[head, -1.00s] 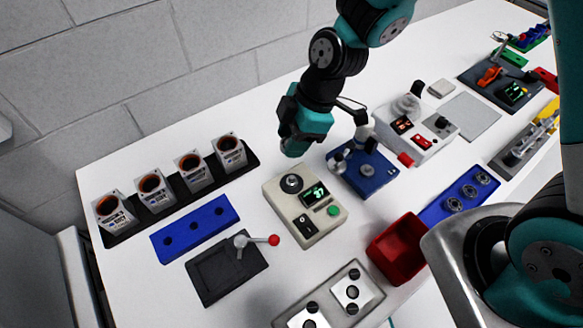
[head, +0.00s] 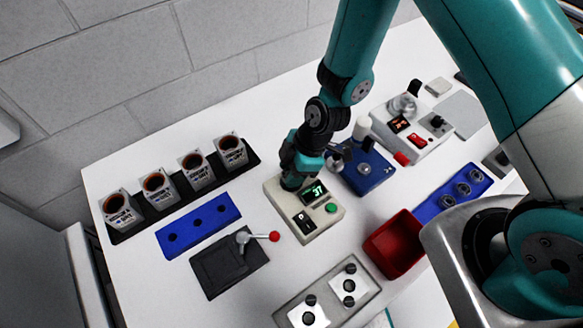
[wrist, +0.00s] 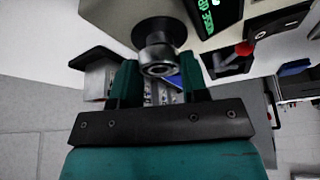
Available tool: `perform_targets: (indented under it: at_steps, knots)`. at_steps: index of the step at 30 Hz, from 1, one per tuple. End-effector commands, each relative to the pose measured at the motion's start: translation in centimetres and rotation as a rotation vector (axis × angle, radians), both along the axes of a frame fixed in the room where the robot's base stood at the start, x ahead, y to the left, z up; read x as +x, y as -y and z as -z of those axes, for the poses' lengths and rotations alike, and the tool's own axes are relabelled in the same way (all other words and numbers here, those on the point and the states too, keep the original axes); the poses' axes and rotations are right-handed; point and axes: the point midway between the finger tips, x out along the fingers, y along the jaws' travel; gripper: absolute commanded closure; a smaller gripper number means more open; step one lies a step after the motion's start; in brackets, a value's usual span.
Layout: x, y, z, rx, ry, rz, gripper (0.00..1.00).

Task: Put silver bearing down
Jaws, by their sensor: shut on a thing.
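My gripper (wrist: 158,82) is shut on the silver bearing (wrist: 158,58), a short metal ring between the two teal fingers in the wrist view. The bearing is right at the round black seat (wrist: 158,30) of the beige device. I cannot tell whether it rests on the seat or is just off it. In the head view my gripper (head: 290,184) points down over the back left corner of the beige device (head: 322,222), and hides the bearing and the seat. The device has a green display and a green button.
A blue block with holes (head: 198,224) and a dark plate with a red-knobbed lever (head: 228,262) are at left. Behind are several cups in a black rack (head: 246,168). A blue device (head: 366,176), red bin (head: 396,245) and blue tray of silver rings (head: 446,204) are at right.

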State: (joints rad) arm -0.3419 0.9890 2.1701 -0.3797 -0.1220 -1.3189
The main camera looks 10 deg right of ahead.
Motion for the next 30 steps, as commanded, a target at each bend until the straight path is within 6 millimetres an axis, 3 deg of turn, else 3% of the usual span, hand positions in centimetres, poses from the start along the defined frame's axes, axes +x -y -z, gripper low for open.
perform_targets:
  at_steps: [1, 3, 4, 15, 23, 30]
  knots:
    - [0.0, 0.0, 0.0, 0.000, 0.001, 0.000, 0.52]
    - [0.0, 0.0, 0.0, 0.000, 0.001, 0.000, 0.36]
    - [0.0, 0.0, 0.0, 0.000, 0.001, 0.000, 0.33]
    - [0.1, 0.1, 0.3, 0.000, 0.001, 0.000, 0.33]
    - [0.1, 1.8, -2.6, 0.001, 0.004, 0.003, 0.33]
    - [0.1, 3.8, -7.2, 0.001, 0.007, 0.003, 0.33]
